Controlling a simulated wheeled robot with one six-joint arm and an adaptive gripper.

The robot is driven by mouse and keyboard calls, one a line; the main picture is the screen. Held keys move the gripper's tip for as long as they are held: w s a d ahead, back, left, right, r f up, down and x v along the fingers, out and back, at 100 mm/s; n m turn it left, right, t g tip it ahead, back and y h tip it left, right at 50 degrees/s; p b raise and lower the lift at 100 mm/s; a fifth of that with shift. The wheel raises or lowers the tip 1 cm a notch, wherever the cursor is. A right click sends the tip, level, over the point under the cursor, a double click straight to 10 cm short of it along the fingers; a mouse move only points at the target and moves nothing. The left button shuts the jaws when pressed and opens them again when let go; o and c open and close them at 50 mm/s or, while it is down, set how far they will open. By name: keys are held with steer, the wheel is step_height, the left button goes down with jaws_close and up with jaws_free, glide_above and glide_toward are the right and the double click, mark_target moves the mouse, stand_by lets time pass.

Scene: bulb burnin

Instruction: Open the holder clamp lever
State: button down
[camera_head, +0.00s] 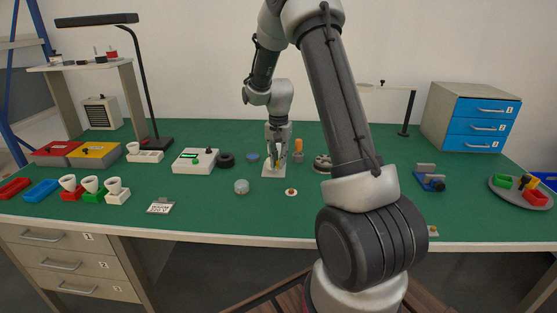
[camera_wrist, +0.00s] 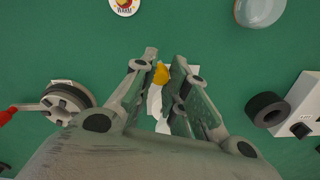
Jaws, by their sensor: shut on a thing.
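The holder (camera_head: 273,173) shows as a pale base on the green bench, mostly hidden under my gripper. My gripper (camera_head: 274,157) points down over it. In the wrist view my gripper (camera_wrist: 164,62) has its two fingers close together, with a small yellow-orange piece (camera_wrist: 161,74) between them near the tips. This piece looks like the clamp lever, and the fingers are shut on it. The pale holder base (camera_wrist: 154,104) shows between and behind the fingers. The lever's exact angle is hidden by the fingers.
A black ring (camera_head: 226,160) and a white box (camera_head: 195,160) stand left of the holder. A round glass dish (camera_head: 241,186) and a small disc (camera_head: 291,192) lie in front. A reel with a red crank (camera_wrist: 68,103) is close by. Front bench edge is mostly clear.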

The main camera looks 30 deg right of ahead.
steer(key=shift+d, duration=0.1)
steer(key=n, duration=0.1)
steer(key=d+n, duration=0.1)
steer(key=shift+n, duration=0.4)
steer(key=n, duration=0.2)
steer(key=d+n, duration=0.1)
steer(key=shift+w+d+n, duration=0.1)
steer(key=shift+w+n, duration=0.15)
steer(key=shift+n, duration=0.05)
steer(key=n, duration=0.1)
steer(key=w+d+n, duration=0.1)
steer(key=n, duration=0.3)
steer(key=shift+w+d, duration=0.2)
steer(key=shift+d, duration=0.05)
steer(key=shift+n, duration=0.4)
steer(key=c, duration=1.4)
jaws_free()
steer(key=shift+o, duration=0.2)
step_height(320, 180, up, 12)
